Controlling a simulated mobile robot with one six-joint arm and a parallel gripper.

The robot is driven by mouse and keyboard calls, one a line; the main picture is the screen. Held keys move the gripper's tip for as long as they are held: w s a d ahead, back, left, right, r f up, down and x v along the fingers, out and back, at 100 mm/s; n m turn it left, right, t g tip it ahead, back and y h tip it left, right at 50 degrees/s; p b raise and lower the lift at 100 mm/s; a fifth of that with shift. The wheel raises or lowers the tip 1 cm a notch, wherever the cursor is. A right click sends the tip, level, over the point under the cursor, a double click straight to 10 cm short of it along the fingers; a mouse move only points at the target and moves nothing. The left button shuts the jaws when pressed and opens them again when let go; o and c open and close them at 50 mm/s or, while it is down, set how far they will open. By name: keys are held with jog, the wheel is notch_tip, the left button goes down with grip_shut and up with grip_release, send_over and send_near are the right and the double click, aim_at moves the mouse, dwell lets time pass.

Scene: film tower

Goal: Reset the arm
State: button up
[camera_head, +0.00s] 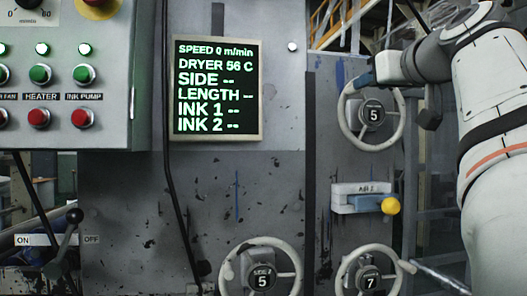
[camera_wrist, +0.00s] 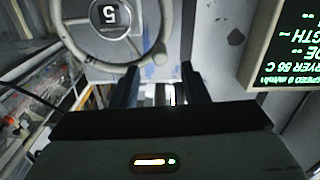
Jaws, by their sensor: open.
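My arm comes in from the right in the head view. My gripper (camera_head: 362,80) is at the upper left rim of the upper handwheel (camera_head: 373,113), which is marked 5. In the wrist view, my gripper (camera_wrist: 160,82) shows two dark fingers apart with nothing held between them. The same handwheel (camera_wrist: 156,45) appears upside down there, its rim close to the fingertips. I cannot tell whether a finger touches the rim.
A display (camera_head: 217,88) reads speed 0 and dryer 56 C. A button panel (camera_head: 65,75) stands at the left. Two more handwheels, marked 5 (camera_head: 262,268) and 7 (camera_head: 368,270), sit below. A yellow knob (camera_head: 390,206) sticks out under the upper wheel. A lever (camera_head: 68,230) is at lower left.

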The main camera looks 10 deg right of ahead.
jog(key=shift+w+a+f+p, duration=0.1)
jog(key=shift+w+f+p, duration=0.15)
jog(key=shift+p, duration=0.05)
jog(key=w+a+f+m+g+y+p, duration=0.15)
jog(key=a+f+g+p, duration=0.3)
jog(key=f, duration=0.75)
jog(key=w+a+f+m+g+y+p, duration=0.15)
jog(key=a+f+g+p, duration=0.35)
jog(key=f, duration=0.7)
jog(key=s+a+f+n+g+h+p, duration=0.1)
jog(key=s+a+f+g+p, duration=0.2)
jog(key=s+f, duration=0.4)
jog(key=s+a+f+n+g+h+p, duration=0.1)
jog(key=s+a+f+g+p, duration=0.2)
jog(key=f, duration=1)
jog(key=s+a, duration=0.3)
jog(key=s, duration=0.2)
jog(key=shift+s+n+p, duration=0.25)
jog(key=shift+n+p, duration=0.05)
jog(key=shift+p, duration=0.1)
